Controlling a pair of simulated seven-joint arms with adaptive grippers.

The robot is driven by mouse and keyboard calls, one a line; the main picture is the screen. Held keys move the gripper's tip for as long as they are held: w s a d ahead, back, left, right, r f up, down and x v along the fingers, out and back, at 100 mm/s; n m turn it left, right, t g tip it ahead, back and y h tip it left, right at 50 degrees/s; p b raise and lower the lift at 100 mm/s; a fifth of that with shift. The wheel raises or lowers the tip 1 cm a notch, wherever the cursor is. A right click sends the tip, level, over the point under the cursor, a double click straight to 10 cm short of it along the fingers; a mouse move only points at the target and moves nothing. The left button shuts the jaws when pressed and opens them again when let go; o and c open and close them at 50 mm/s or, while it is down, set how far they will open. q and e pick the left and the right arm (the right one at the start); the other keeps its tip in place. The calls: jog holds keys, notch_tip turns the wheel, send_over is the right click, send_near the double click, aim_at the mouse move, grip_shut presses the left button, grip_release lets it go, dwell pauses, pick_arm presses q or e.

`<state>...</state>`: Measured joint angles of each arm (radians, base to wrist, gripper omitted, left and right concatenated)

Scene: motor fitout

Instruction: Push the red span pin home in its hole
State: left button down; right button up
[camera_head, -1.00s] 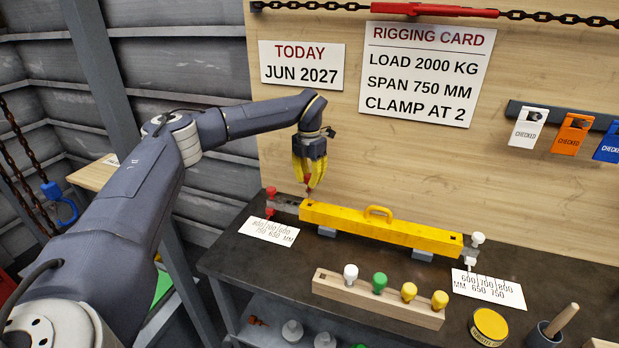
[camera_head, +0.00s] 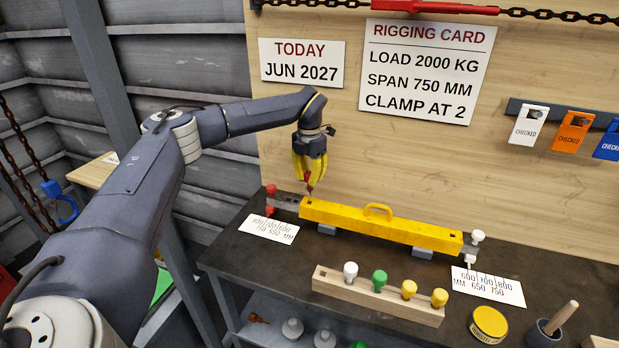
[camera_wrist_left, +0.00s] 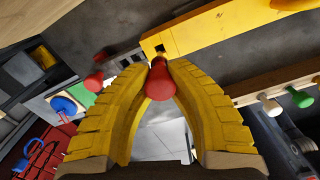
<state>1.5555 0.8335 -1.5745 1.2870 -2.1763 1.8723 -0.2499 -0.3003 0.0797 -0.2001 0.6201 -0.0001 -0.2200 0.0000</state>
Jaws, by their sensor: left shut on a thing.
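My left gripper (camera_head: 309,180) is shut on the red span pin (camera_wrist_left: 159,82), seen between its two yellow fingers in the left wrist view. In the head view the pin's lower part points down just above the left end of the yellow beam (camera_head: 345,220). In the left wrist view the pin's far end lies close to a square hole (camera_wrist_left: 160,48) in the beam's end; I cannot tell whether its tip is in it. Another red pin (camera_head: 271,190) stands at the beam's left end piece, also in the left wrist view (camera_wrist_left: 94,80). My right gripper is not in view.
A wooden block (camera_head: 335,288) with white, green and yellow knobs stands in front of the beam. Scale cards (camera_head: 268,228) lie by both ends. A yellow tin (camera_head: 488,325) and a dark cup (camera_head: 545,333) stand at the front right.

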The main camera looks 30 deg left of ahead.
aim_at(310, 188)
pick_arm(q)
jog(key=shift+f, duration=2.6)
dwell(0.6)
jog(key=c, duration=1.3)
grip_release()
jog(key=shift+r, duration=0.1)
notch_tip(310, 188, up, 12)
jog(key=shift+f, duration=0.1)
jog(key=shift+d, duration=0.1)
